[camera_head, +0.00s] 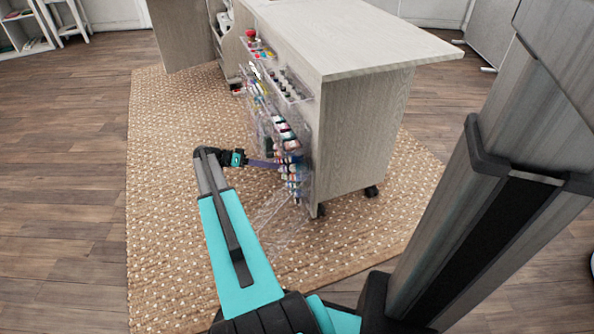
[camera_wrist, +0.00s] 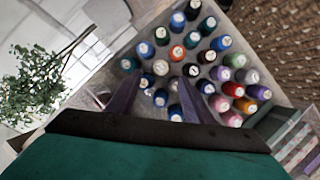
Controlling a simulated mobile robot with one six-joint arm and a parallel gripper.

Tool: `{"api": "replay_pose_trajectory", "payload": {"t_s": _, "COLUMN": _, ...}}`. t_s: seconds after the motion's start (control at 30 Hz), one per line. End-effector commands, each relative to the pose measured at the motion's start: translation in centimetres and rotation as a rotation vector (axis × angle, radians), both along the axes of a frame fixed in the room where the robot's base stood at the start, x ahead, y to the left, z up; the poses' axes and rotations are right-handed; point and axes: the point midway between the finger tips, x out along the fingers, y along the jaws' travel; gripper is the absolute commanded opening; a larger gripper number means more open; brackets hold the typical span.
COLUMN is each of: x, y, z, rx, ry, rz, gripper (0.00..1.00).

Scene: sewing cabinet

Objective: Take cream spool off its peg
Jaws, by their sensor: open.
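Many thread spools stand on pegs in a clear rack (camera_head: 262,122) on the side of the sewing cabinet. In the wrist view, a pale, cream-looking spool (camera_wrist: 160,67) sits just beyond my gripper (camera_wrist: 156,82), between the lines of its two purple fingers. The fingers are apart, with nothing seen held. Whether they are level with the spool I cannot tell. Dark, blue and orange-topped spools stand close around it. In the head view, my gripper (camera_head: 268,163) reaches in from the left at the lower spools; its fingertips are partly lost against them.
The wooden sewing cabinet (camera_head: 350,130) stands on castors on a woven rug (camera_head: 165,200). Upper rack tiers hold bottles and small tools. Open rug lies left of the rack. A leafy plant (camera_wrist: 38,88) shows at the left in the wrist view.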

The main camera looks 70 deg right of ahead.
Motion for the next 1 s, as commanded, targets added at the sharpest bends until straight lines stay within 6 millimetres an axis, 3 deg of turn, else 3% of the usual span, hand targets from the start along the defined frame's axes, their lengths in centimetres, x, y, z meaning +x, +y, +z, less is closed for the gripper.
{"api": "replay_pose_trajectory", "payload": {"t_s": 0.17, "x": -1.3, "y": -0.5, "z": -0.5, "rx": 0.000, "ry": 0.000, "rz": 0.002, "gripper": 0.47}}
{"api": "replay_pose_trajectory", "payload": {"t_s": 0.67, "x": -1.7, "y": -0.7, "z": -0.7, "rx": 0.000, "ry": 0.000, "rz": 0.002, "gripper": 0.47}}
{"api": "replay_pose_trajectory", "payload": {"t_s": 1.0, "x": -4.4, "y": -1.9, "z": -2.0, "rx": 0.000, "ry": -0.001, "rz": 0.001, "gripper": 0.47}}
